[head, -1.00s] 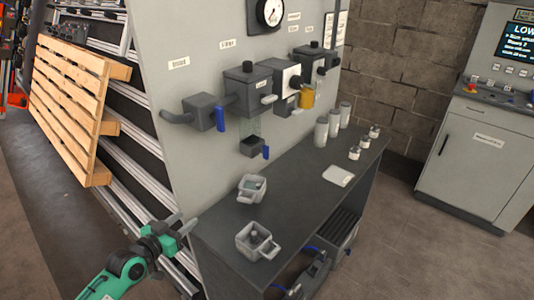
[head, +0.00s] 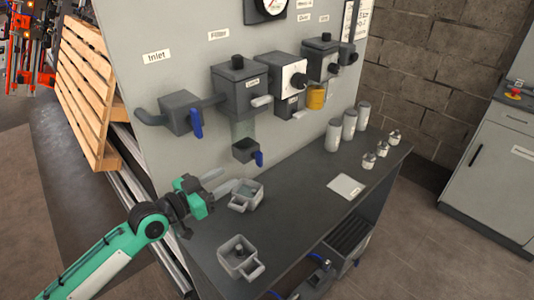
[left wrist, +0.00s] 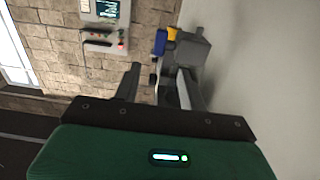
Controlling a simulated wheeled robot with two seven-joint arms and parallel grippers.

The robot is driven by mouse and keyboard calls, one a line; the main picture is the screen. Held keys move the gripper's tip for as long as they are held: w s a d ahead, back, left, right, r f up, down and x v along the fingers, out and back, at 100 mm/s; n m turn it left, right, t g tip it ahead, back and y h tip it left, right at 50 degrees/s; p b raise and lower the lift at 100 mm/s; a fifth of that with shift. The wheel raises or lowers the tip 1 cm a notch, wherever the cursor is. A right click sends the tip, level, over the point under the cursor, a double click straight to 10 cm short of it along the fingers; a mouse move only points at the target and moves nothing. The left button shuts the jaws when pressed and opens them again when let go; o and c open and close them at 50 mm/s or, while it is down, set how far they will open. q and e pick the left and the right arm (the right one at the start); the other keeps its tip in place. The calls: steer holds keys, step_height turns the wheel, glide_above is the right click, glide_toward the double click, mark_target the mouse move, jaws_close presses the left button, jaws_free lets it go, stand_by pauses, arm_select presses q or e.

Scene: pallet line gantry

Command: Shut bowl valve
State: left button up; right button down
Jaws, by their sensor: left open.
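The bowl valve is a small dark grey block (head: 245,150) under the clear bowl of the filter (head: 238,90) on the grey panel. Its blue lever (head: 259,159) hangs downward on the block's right side. My left gripper (head: 220,181) is open and empty, below and left of the valve, apart from it, its fingers pointing right. The left wrist view shows the open fingers, with a blue lever (left wrist: 160,42) and a grey block (left wrist: 193,50) beyond them; I cannot tell for sure which valve this is. My right gripper is not in view.
The inlet valve's blue lever (head: 196,124) hangs up and left of the bowl valve. Two grey cups (head: 246,196) (head: 238,262) stand on the dark bench (head: 300,200) near my left gripper. Several canisters and a white card (head: 345,187) are farther right. A wooden pallet (head: 85,90) is at left.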

mark_target(257, 159)
arm_select(q)
steer(key=p+x, duration=0.3)
steer(key=x, duration=0.9)
steer(key=shift+r, duration=0.1)
steer(key=shift+w+d, duration=0.25)
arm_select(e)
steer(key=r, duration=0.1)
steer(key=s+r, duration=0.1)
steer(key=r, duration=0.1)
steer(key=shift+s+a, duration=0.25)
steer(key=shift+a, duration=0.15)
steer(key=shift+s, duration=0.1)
